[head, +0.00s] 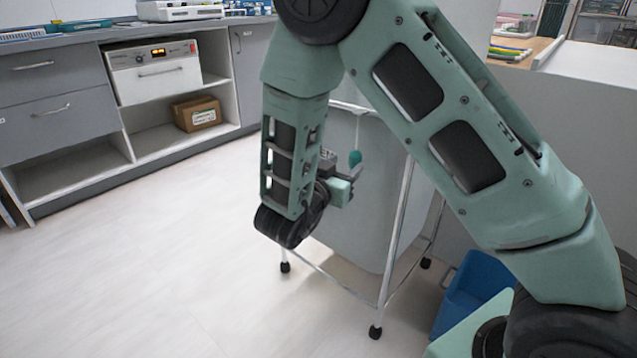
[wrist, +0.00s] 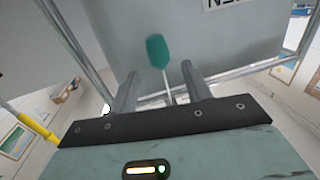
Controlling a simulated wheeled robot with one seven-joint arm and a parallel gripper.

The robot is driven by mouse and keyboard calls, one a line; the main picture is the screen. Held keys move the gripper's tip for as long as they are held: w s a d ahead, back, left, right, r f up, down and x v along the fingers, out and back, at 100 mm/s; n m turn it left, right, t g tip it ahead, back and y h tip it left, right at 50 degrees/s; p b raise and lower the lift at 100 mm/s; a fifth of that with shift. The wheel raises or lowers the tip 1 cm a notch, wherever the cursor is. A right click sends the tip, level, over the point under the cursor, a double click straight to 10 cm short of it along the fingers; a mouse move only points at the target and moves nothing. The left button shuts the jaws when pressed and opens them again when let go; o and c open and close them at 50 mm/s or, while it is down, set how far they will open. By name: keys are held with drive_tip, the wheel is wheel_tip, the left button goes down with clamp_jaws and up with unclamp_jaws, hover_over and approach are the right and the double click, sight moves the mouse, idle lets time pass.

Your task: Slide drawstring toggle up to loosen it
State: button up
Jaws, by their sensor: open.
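A teal toggle (head: 355,159) hangs on a pale drawstring at the front of a grey linen bag (head: 372,215) in a metal frame. In the wrist view the toggle (wrist: 157,50) shows just beyond my fingertips, with the cord (wrist: 167,88) running between the two fingers. My gripper (head: 354,176) is beside the toggle in the head view, close to the bag. In the wrist view my gripper (wrist: 160,74) is open, one finger on each side of the cord. I cannot tell whether a finger touches the cord. My arm hides part of the bag.
The bag's frame has metal legs (head: 395,235) near my gripper. A blue bin (head: 472,285) stands to the right. Grey cabinets (head: 60,125) and a cardboard box (head: 197,113) on a shelf are at the left. The floor (head: 150,250) at the left is clear.

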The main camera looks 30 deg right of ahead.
drive_tip(key=p+v, duration=0.2)
drive_tip(key=v, duration=0.9)
drive_tip(key=shift+a, duration=0.2)
